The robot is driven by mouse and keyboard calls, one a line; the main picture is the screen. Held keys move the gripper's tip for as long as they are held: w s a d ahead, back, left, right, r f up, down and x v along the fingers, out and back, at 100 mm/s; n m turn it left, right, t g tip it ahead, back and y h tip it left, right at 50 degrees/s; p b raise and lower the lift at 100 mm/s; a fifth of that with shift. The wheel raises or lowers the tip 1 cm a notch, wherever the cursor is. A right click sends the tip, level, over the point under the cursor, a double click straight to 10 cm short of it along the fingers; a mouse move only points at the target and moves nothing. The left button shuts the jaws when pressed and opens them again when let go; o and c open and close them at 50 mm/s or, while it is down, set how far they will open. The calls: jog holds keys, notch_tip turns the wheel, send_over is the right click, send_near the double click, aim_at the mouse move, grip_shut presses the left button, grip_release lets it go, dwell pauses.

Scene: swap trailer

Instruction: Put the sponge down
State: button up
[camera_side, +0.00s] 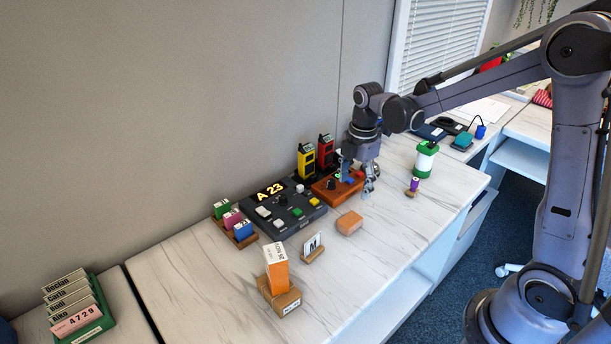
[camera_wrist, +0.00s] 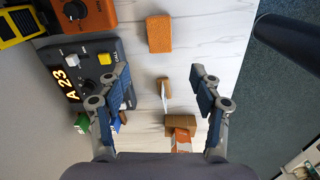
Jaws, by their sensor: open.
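The sponge (camera_side: 349,222) is an orange-brown block lying flat on the white marbled counter. It also shows in the wrist view (camera_wrist: 160,34), on the bare counter beyond my fingers. My gripper (camera_side: 358,186) is open and empty, above the counter behind the sponge in the side view. In the wrist view, its two fingers (camera_wrist: 150,92) are spread wide with nothing between their pads. The sponge is apart from both fingers.
A dark control panel (camera_side: 285,216) reading "A 23" and an orange box (camera_side: 330,190) stand along the wall. A card holder marked M (camera_side: 313,247) and a cardboard box (camera_side: 281,299) stand towards the front. Counter around the sponge is clear.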

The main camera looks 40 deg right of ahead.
jog(key=s+a+r+m+t, duration=0.3)
jog(key=s+m, duration=0.3)
jog(key=m, duration=0.2)
jog(key=s+a+r+m+t, duration=0.3)
jog(key=s+a+r+m, duration=0.1)
jog(key=s+m, duration=0.3)
jog(key=shift+a+r+m+t, duration=0.2)
jog(key=shift+r+m+t, duration=0.25)
jog(key=shift+m, duration=0.45)
